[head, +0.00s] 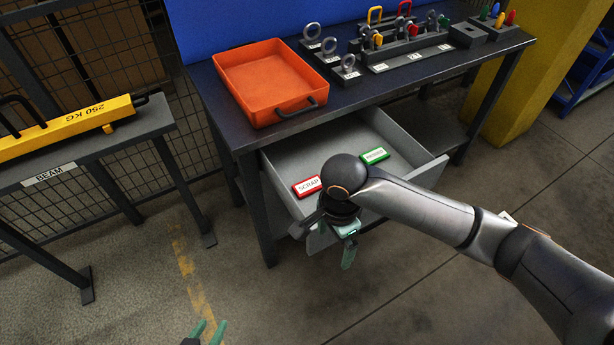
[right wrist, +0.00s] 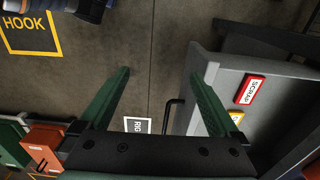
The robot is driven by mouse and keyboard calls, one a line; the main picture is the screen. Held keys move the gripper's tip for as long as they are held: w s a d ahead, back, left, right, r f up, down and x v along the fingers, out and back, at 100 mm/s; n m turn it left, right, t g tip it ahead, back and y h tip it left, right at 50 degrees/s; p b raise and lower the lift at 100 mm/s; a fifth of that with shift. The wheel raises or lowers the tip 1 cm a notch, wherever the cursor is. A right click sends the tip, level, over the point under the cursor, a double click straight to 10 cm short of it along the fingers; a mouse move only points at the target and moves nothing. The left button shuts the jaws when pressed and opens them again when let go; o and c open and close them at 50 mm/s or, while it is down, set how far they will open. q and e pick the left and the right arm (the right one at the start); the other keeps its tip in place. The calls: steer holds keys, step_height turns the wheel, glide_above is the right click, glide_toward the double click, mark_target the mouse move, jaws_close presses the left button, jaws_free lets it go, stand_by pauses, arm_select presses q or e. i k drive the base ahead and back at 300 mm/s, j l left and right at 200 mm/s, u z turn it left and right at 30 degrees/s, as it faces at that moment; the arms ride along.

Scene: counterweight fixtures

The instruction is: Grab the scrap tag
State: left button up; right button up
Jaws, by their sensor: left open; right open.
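The red-framed scrap tag (head: 307,186) lies flat in the open grey drawer (head: 434,172), near its front left. The tag also shows in the right wrist view (right wrist: 250,89), to the right of my fingers. My right gripper (head: 347,246) is open and empty at the drawer's front, apart from the tag. Its spread green fingers show in the right wrist view (right wrist: 160,73), with the dark drawer handle (right wrist: 171,114) in view between them. My left gripper (head: 207,331) is open and empty at the bottom edge of the head view, far from the drawer.
A green-framed tag (head: 375,155) lies further right in the drawer. A yellow tag (right wrist: 236,117) shows partly in the right wrist view. An orange tray (head: 265,80) and ringed weights (head: 347,70) stand on the bench above. A yellow beam (head: 65,128) rests on a stand at left.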

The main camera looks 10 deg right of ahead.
mark_target(312, 185)
steer(key=i, duration=0.85)
